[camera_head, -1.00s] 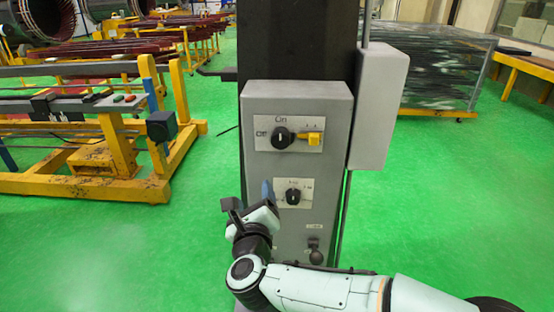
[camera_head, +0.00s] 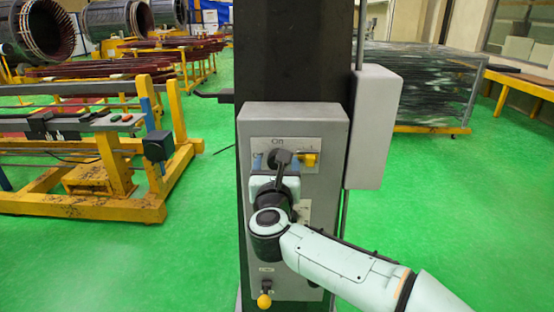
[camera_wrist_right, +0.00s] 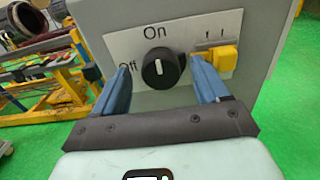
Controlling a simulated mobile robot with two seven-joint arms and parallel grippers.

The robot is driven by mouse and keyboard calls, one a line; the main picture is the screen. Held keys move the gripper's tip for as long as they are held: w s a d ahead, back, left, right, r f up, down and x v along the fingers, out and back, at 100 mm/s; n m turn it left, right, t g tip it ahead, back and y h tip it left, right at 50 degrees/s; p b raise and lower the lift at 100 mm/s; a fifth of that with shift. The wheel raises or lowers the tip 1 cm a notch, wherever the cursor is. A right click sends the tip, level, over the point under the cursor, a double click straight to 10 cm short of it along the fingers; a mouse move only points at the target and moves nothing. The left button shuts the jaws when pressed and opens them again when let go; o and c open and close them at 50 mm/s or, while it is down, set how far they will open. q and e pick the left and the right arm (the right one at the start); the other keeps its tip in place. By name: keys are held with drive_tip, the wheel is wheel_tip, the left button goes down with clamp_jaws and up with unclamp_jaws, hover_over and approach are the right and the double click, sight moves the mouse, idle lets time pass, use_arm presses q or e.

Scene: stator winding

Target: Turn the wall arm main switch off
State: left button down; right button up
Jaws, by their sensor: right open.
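The wall arm main switch is a black rotary knob (camera_wrist_right: 161,68) on a white plate with "On" above it and "Off" to its left. A white mark shows toward the knob's right side. My right gripper (camera_wrist_right: 160,64) is open, with one blue finger on each side of the knob; I cannot tell whether either finger touches it. In the head view my right gripper (camera_head: 277,161) is raised in front of the upper plate on the grey control box (camera_head: 330,120) and hides much of the knob. My left gripper is not in view.
A yellow handle (camera_wrist_right: 228,59) sits close to the right of the knob and right finger. A lower plate (camera_head: 304,211) is partly hidden by my arm. A yellow-tipped knob (camera_head: 264,301) is low on the box. A grey side box (camera_head: 375,125) stands to the right.

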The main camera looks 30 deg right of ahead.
drive_tip(key=shift+x, duration=0.85)
drive_tip(key=c, duration=1.1)
drive_tip(key=shift+o, duration=0.2)
drive_tip(key=shift+n, duration=0.3)
drive_tip(key=n+p, duration=0.5)
drive_tip(key=n, duration=1.2)
drive_tip(key=shift+a+p, duration=0.2)
drive_tip(key=shift+p, duration=0.2)
drive_tip(key=shift+n, duration=0.4)
